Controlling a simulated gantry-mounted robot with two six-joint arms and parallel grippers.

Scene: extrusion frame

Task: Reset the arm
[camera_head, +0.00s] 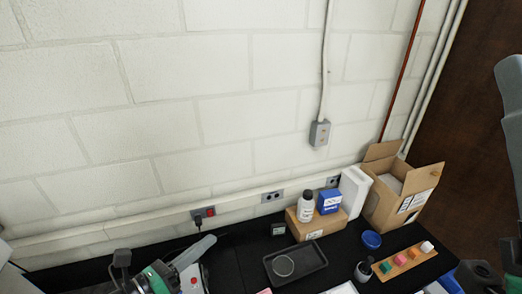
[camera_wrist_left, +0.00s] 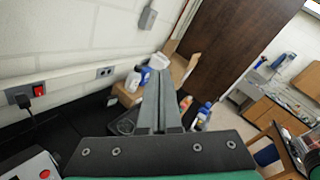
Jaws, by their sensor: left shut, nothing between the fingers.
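My left gripper (camera_head: 205,244) reaches in at the bottom left of the head view, low over the left part of the black table. In the left wrist view its two long grey fingers (camera_wrist_left: 160,98) lie together, shut with nothing between them. A grey part of my right arm (camera_head: 513,120) shows at the right edge of the head view.
The black table holds a dark tray (camera_head: 309,276), a cardboard box with a white bottle (camera_head: 305,206) and a blue box (camera_head: 329,201), an open carton (camera_head: 399,190) and a wooden strip with coloured blocks (camera_head: 381,272). A block wall (camera_head: 200,120) stands behind.

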